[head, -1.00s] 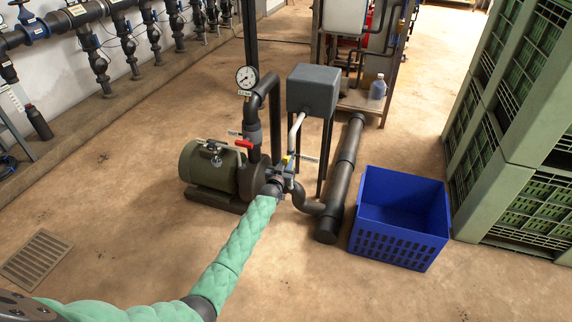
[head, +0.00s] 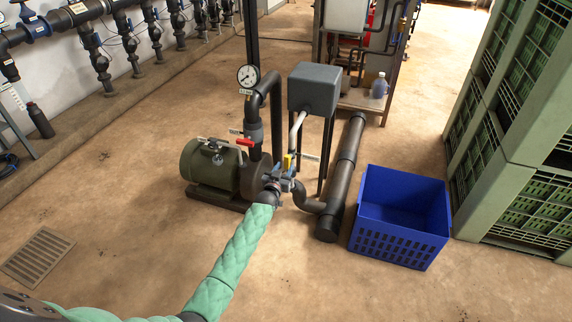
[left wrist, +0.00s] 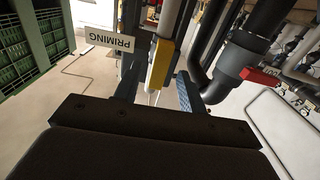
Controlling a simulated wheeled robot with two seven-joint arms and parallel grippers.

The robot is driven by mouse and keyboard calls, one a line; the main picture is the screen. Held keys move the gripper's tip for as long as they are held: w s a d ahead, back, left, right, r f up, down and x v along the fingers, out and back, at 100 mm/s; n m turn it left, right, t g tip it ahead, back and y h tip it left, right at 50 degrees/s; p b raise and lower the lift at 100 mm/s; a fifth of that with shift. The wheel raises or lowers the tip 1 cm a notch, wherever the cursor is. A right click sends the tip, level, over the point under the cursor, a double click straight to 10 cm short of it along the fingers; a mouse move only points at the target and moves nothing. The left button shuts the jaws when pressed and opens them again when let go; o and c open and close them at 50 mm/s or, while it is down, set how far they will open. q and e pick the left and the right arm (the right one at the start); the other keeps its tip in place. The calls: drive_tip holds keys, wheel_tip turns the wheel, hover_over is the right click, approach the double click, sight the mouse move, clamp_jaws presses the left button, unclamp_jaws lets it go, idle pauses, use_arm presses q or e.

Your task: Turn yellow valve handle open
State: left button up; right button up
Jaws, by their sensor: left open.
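The yellow valve handle (head: 287,161) stands upright on the light pipe beside the pump in the head view. In the left wrist view the yellow handle (left wrist: 160,64) lies between my two open fingers, with the fingers to either side of it. My left gripper (head: 279,180) is open at the handle, and it also shows in the left wrist view (left wrist: 157,88). I cannot tell whether a finger touches the handle. A white tag reading PRIMING (left wrist: 113,41) hangs left of it. The valve body is mostly hidden. My right gripper is not in view.
A green pump (head: 210,165) stands left of my gripper, with a red-handled valve (head: 245,142) and a gauge (head: 247,77) above. A grey box (head: 313,88) on legs stands behind. A blue crate (head: 400,215) sits right. The floor in front is clear.

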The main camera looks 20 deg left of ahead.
use_arm(q)
drive_tip(key=shift+s, duration=1.8)
